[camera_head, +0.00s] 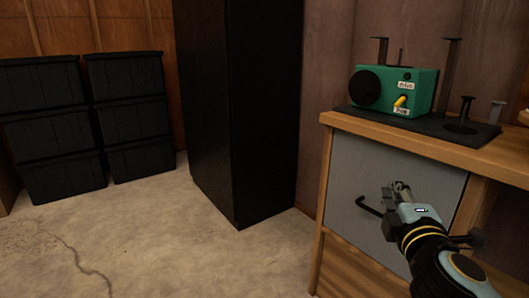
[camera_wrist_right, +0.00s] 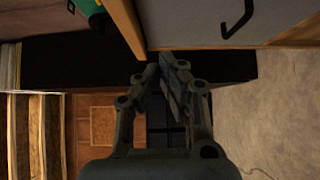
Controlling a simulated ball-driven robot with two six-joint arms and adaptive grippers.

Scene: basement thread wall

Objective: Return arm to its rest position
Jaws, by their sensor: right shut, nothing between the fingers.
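My right gripper (camera_head: 398,190) is in the lower right of the head view, in front of the grey door (camera_head: 345,165) of the wooden bench. It is shut and empty. In the right wrist view its fingers (camera_wrist_right: 167,68) come together with nothing between them. The black handle (camera_head: 369,207) of the grey door is just left of the gripper in the head view; a gap shows between them in the wrist view. My left gripper is in neither view.
A green box (camera_head: 420,91) with a yellow switch stands on a black mat (camera_head: 455,129) on the wooden bench (camera_head: 400,138). A tall black cabinet (camera_head: 250,100) stands left of it. Stacked black bins (camera_head: 60,135) line the back. The concrete floor (camera_head: 170,240) is clear.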

